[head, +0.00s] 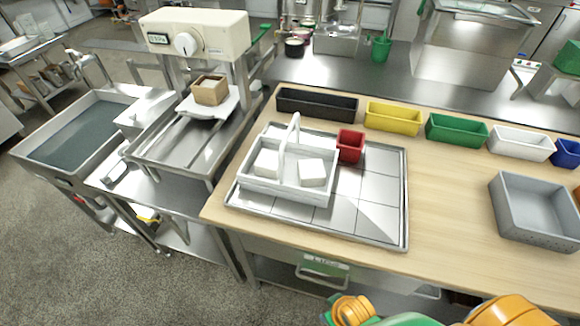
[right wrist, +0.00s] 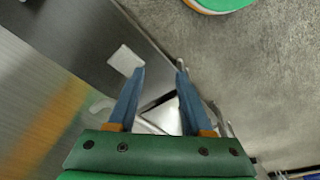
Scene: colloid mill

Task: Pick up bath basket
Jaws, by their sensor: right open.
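The bath basket (head: 275,188) is a white open caddy with a tall arched handle. It stands upright at the left of a large tiled metal tray (head: 372,205) on the wooden bench. Two white blocks, one left (head: 266,163) and one right (head: 312,172), sit in it, one on each side of the handle. My right gripper (right wrist: 160,70) shows in the right wrist view, with its blue fingers apart and nothing between them. Below it are a grey metal front and the floor, and the basket is not in that view. My left gripper is not in view.
A red bin (head: 350,146) stands close behind the basket's right side. Black (head: 316,103), yellow (head: 393,119), green (head: 456,131), white (head: 520,143) and blue bins line the bench's back. A grey crate (head: 533,212) stands right. The tray's right part and the wood beside it are clear.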

